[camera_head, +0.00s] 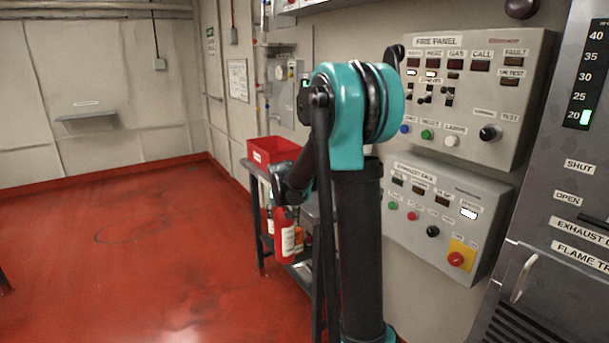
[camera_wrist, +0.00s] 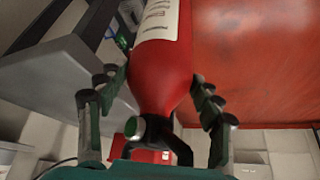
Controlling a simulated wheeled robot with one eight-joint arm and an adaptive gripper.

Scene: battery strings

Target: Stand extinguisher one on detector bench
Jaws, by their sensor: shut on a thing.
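A red fire extinguisher with a white label (camera_head: 285,240) hangs upright in my gripper (camera_head: 284,197) beside a dark-legged bench (camera_head: 247,163). In the wrist view the extinguisher (camera_wrist: 163,75) lies between the two jointed fingers of my gripper (camera_wrist: 158,98), which are shut around its upper body. Its valve and black handle are close to the palm. A grey slab edge (camera_wrist: 60,70), apparently the bench, is close to the extinguisher's left in the wrist view. No readable label confirms which bench it is. My arm hides much of the bench in the head view.
A red bin (camera_head: 272,150) stands on the bench top. Another red item (camera_head: 268,222) and an orange item (camera_head: 299,240) show partly by the lower bench. Control panels (camera_head: 470,95) line the right wall. A small wall shelf (camera_head: 87,123) is at left. The red floor is mostly clear.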

